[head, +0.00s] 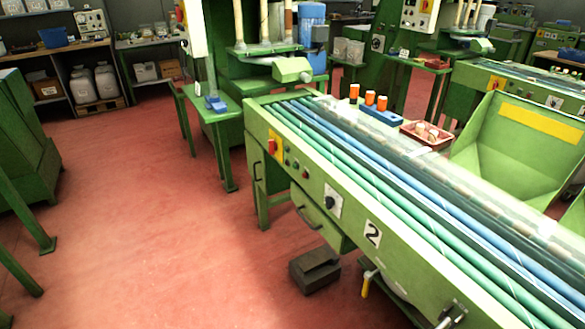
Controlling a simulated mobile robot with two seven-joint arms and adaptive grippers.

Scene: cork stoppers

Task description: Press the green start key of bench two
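Bench two (345,222) is a long green bench that runs from the middle of the head view to the lower right. A white plate (372,234) with a black 2 is on its front side. Near the bench's far left end, a red and yellow switch (272,146) sits on the side panel. A short row of small round keys (293,164) lies just right of it. A black rotary knob (332,202) on a white plate is further right. Neither of my grippers is in view.
The red floor (150,215) left of the bench is open. A dark block (314,269) lies on the floor beside the bench. A small green table (212,112) stands near its far end. A yellow-handled lever (366,284) sticks out from the front.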

